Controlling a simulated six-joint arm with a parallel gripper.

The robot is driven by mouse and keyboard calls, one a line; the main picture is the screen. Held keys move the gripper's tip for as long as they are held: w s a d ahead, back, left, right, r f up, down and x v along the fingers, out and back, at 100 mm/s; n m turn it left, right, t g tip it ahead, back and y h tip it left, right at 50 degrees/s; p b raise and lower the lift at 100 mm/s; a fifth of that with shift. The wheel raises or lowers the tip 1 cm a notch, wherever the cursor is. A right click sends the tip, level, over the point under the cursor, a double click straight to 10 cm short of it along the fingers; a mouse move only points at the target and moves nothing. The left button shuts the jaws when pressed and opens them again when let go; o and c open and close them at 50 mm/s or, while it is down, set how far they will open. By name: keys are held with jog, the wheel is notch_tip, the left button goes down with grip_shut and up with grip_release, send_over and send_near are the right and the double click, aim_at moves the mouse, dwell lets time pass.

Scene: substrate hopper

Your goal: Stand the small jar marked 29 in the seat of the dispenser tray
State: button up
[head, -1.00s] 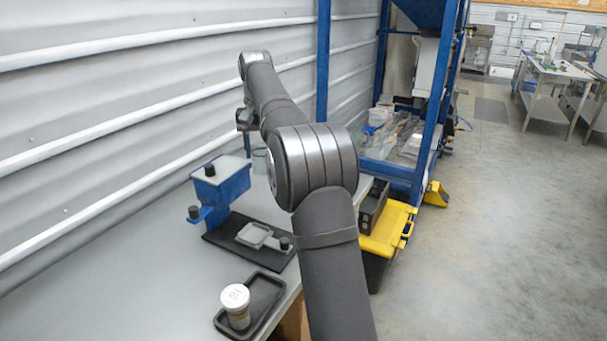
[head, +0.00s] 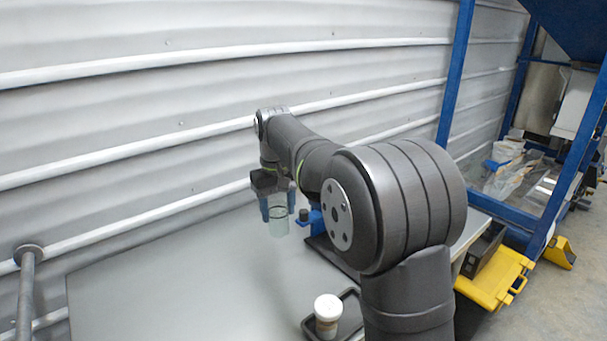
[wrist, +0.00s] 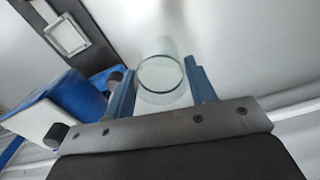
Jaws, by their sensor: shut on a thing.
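My gripper (head: 278,200) is shut on a clear glass vessel (head: 280,224), which hangs upright over the left part of the bench. The wrist view shows the glass (wrist: 160,78) between my two blue fingers; I see no number on it. A small jar with a white lid (head: 327,308) stands in a black tray (head: 350,300) at the front; its marking is not readable now. The blue dispenser (head: 316,221) is mostly hidden behind my arm. In the wrist view the dispenser (wrist: 75,95) is at left, and a pale square frame (wrist: 66,36) lies on its dark base.
A corrugated wall (head: 200,120) runs close behind. A yellow case (head: 495,280) and a blue-framed stand (head: 455,75) are at right.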

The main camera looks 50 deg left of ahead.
jog(key=shift+s+d+f+n, duration=0.55)
jog(key=shift+s+f, duration=0.7)
jog(key=shift+f, duration=1.15)
jog(key=shift+s+d+f+n, duration=0.6)
jog(key=shift+s+f, duration=0.7)
jog(key=shift+f, duration=1.1)
jog(key=shift+s+d+f+n, duration=0.55)
jog(key=shift+s+f, duration=0.7)
jog(key=shift+f, duration=1.15)
jog(key=shift+f, duration=0.3)
jog(key=o, duration=0.9)
jog(key=shift+o, duration=0.2)
jog(key=shift+r, duration=0.1)
notch_tip(320, 180, up, 7)
jog(key=shift+r, duration=0.15)
